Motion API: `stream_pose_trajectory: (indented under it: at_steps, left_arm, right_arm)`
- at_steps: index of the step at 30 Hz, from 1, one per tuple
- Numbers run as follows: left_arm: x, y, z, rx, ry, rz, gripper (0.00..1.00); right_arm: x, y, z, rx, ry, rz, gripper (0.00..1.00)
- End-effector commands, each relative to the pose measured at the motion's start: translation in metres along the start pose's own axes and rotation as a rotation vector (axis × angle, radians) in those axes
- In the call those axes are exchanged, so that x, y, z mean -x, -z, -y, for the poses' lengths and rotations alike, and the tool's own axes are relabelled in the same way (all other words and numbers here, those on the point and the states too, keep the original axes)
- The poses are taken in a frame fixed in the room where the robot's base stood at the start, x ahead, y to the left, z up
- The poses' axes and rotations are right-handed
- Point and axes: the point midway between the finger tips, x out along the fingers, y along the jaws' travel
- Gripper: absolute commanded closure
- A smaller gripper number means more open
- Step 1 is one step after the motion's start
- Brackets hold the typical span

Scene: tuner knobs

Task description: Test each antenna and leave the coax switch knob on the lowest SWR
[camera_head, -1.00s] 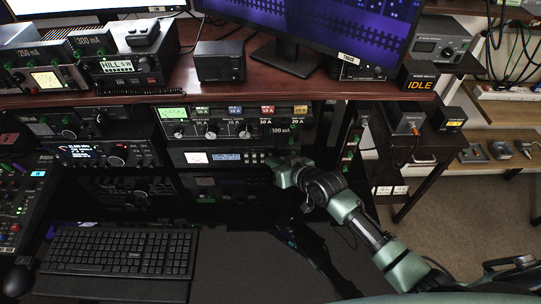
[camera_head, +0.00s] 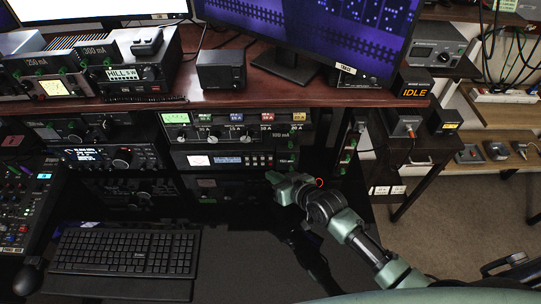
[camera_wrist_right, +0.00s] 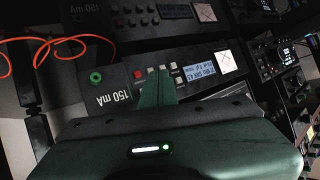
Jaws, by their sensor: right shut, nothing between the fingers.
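My right gripper (camera_head: 274,182) is shut and empty, in front of the rack just below the right end of a panel with a small display (camera_head: 228,160) and a row of buttons. In the right wrist view its closed fingers (camera_wrist_right: 163,82) lie over that panel's button row; I cannot tell whether they touch it. Above is a unit with green, blue, red and yellow labels, small knobs (camera_head: 237,133) and a lit green meter (camera_head: 176,118). I cannot tell which knob is the coax switch knob, and no SWR reading is legible. My left gripper is not in view.
An orange cable (camera_wrist_right: 70,38) loops beside the panel.

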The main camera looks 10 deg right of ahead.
Motion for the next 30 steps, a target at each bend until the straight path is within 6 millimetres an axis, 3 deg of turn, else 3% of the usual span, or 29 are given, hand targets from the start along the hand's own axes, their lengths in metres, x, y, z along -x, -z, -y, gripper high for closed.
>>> stream_pose_trajectory:
  at_steps: [8,30]
  left_arm:
    - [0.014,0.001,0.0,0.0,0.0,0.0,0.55]
    - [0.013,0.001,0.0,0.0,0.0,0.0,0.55]
  right_arm:
    - [0.015,-0.01,0.011,0.0,0.0,0.001,1.0]
    - [0.015,-0.011,0.011,0.0,0.0,0.0,1.0]
